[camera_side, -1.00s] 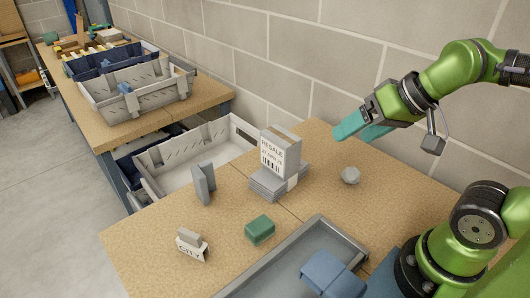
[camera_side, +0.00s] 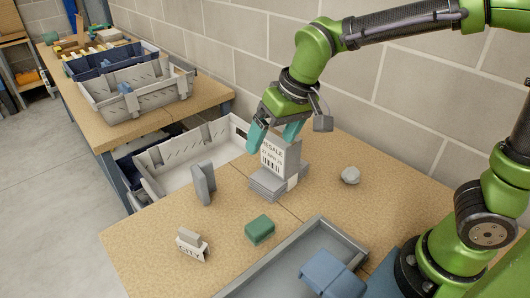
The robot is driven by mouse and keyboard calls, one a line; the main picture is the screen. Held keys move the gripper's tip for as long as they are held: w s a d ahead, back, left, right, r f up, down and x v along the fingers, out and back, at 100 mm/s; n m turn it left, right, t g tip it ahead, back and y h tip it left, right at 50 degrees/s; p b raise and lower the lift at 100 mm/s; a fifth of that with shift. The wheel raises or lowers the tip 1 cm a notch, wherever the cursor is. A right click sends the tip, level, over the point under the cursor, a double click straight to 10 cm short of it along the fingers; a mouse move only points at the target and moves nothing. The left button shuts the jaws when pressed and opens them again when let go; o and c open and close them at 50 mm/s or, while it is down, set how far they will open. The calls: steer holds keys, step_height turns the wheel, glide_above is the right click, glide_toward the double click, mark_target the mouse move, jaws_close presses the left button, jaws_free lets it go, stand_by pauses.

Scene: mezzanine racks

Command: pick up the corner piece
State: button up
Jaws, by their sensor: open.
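The corner piece appears to be the grey upright angled piece (camera_side: 203,184) on the wooden table, left of centre. It stands free and nothing covers it. My gripper (camera_side: 274,138) is open, with its teal fingers apart and pointing down. It hangs over the grey labelled block, to the right of the corner piece and higher than it. The fingers overlap the top of that block in the picture; I cannot tell whether they touch it.
The labelled block (camera_side: 272,160) stands by a stack of grey plates (camera_side: 266,187). A green block (camera_side: 259,229), a small "CITY" sign (camera_side: 191,246) and a grey faceted lump (camera_side: 350,175) stand apart. A grey tray (camera_side: 262,274) lies in front; a pale crate (camera_side: 150,185) is behind.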

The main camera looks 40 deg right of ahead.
mark_target(205, 164)
steer(key=w+a+f+t+h, duration=0.1)
steer(key=w+a+f+h, duration=0.1)
steer(key=w+a, duration=0.8)
steer(key=shift+m, duration=0.3)
steer(key=w+d+f, duration=0.1)
steer(key=w+f, duration=0.1)
steer(key=f, duration=0.1)
steer(key=w+f, duration=0.2)
steer(key=f, duration=0.1)
steer(key=w+d+f, duration=0.1)
steer(key=w+f, duration=0.1)
steer(key=f, duration=0.2)
steer(key=shift+d, duration=0.35)
steer(key=shift+a+x, duration=0.1)
steer(key=shift+x, duration=1.3)
steer(key=shift+a+x, duration=0.15)
steer(key=shift+x, duration=1.2)
steer(key=shift+s, duration=0.1)
steer(key=c, duration=1)
